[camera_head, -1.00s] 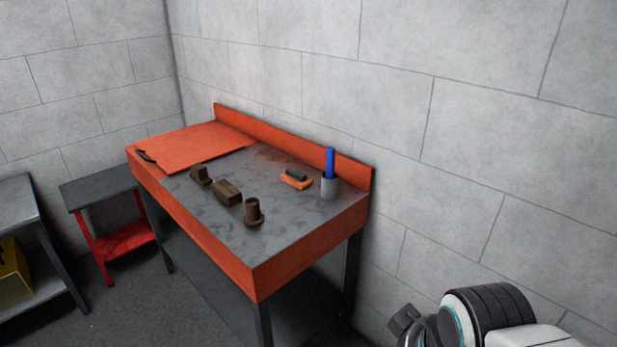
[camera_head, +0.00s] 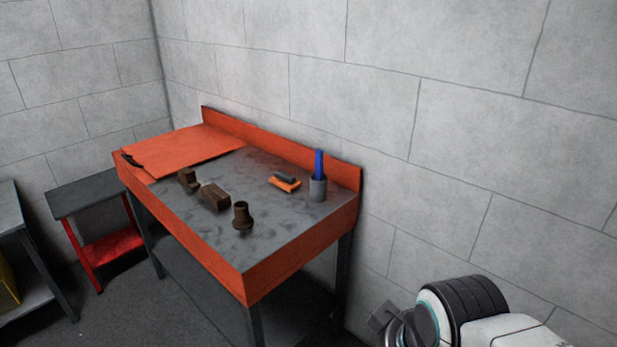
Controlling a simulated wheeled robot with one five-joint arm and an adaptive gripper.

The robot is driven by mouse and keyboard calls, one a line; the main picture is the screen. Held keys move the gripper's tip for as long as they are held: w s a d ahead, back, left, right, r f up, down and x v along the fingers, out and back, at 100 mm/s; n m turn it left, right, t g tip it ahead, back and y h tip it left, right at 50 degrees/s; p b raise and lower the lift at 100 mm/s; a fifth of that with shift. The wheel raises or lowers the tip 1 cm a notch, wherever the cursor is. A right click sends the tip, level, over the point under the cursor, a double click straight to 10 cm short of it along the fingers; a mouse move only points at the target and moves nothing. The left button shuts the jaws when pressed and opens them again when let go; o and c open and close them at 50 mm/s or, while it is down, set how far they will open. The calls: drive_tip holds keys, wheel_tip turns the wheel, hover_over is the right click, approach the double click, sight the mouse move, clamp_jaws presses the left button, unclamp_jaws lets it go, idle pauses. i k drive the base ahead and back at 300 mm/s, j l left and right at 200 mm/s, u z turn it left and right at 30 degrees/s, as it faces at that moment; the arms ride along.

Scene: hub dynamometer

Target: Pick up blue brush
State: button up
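The blue brush (camera_head: 319,163) stands upright in a small grey cup (camera_head: 318,188). The cup is near the back right corner of the orange and grey workbench (camera_head: 290,240). Only the blue upper part of the brush shows; its lower end is hidden in the cup. The end of my arm, with my gripper (camera_head: 384,318), is at the lower right of the picture, in front of the bench's right side and well apart from the brush. My gripper's fingers are small and partly hidden, so I cannot tell whether they are open or shut.
An orange and black tool (camera_head: 286,183) lies left of the cup. Brown parts (camera_head: 241,214) stand along the bench's middle. A raised orange lip runs along the back. A small red and grey table (camera_head: 90,195) and a grey shelf (camera_head: 12,225) stand at left.

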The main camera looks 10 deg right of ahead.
sight(319, 153)
drive_tip(key=i+u, duration=0.25)
drive_tip(key=u, duration=0.25)
drive_tip(key=i+l+u, duration=0.25)
drive_tip(key=u, duration=0.2)
drive_tip(key=i+l+u, duration=0.2)
drive_tip(key=u, duration=0.3)
drive_tip(key=i+l+u, duration=0.15)
drive_tip(key=l+u, duration=0.3)
drive_tip(key=i+l+u, duration=0.15)
drive_tip(key=l+u, duration=0.15)
drive_tip(key=u, duration=0.2)
drive_tip(key=l+u, duration=0.35)
drive_tip(key=u, duration=0.15)
